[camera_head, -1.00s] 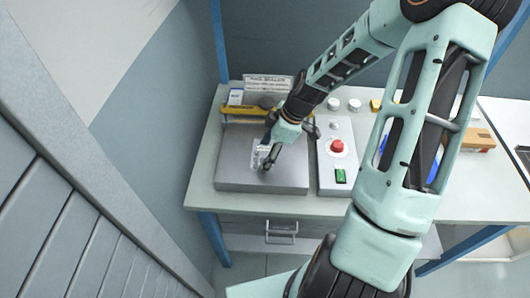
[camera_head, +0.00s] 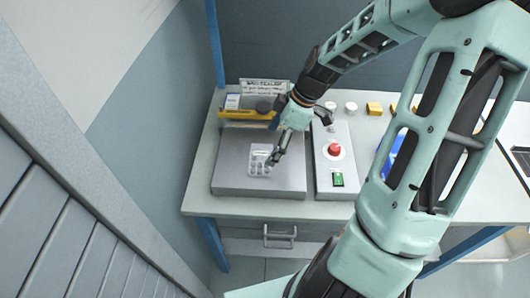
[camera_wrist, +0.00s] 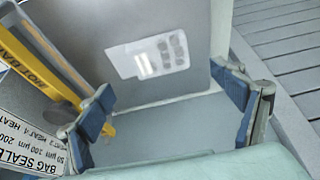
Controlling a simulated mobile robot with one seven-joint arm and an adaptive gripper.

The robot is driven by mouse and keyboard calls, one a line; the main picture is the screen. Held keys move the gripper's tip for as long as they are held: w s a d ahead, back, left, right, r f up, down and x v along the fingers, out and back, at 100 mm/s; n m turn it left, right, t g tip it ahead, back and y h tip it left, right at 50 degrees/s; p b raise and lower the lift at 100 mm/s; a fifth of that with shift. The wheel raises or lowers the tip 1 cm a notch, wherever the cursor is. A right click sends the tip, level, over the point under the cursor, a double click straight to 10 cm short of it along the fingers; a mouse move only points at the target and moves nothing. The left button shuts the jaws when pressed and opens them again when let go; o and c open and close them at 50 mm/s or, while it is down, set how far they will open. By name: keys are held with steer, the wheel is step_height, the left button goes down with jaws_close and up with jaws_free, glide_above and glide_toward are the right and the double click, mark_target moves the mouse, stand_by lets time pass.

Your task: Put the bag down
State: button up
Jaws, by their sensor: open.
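The bag (camera_head: 260,160), a small clear pouch with several round shapes in it, lies flat on the grey metal plate (camera_head: 230,180) of the sealer. In the wrist view the bag (camera_wrist: 148,56) lies ahead of my fingers, near the plate's edge, apart from them. My gripper (camera_head: 274,158) is beside the bag's right edge in the head view. In the wrist view my gripper (camera_wrist: 165,112) shows its two blue-padded fingers wide apart with nothing between them.
The yellow sealer bar (camera_head: 245,115) and a sign (camera_head: 264,86) stand behind the plate.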

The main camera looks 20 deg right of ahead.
steer(key=shift+v, duration=2.3)
